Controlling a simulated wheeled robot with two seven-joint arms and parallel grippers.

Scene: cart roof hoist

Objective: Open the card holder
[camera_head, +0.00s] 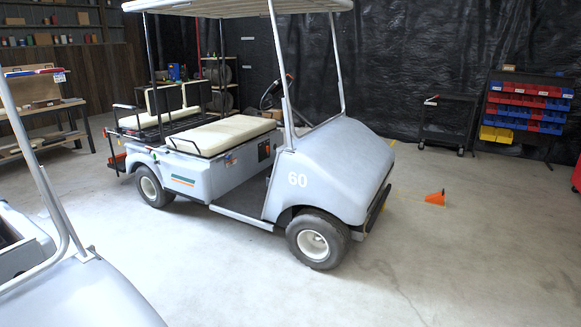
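A grey golf cart (340,165) numbered 60 stands in the middle of the view, its front toward the lower right. A small dark panel with an orange mark (263,150) sits on its side below the seat, and a small coloured label (230,159) is left of it. I cannot make out for certain which thing is the card holder, or whether it is open or shut. Neither of my grippers shows in this view.
A second grey cart (75,296) fills the lower left corner. An orange cone (435,198) lies on the floor at the right. A black trolley (447,123) and a rack of coloured bins (527,106) stand behind. The floor at the lower right is clear.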

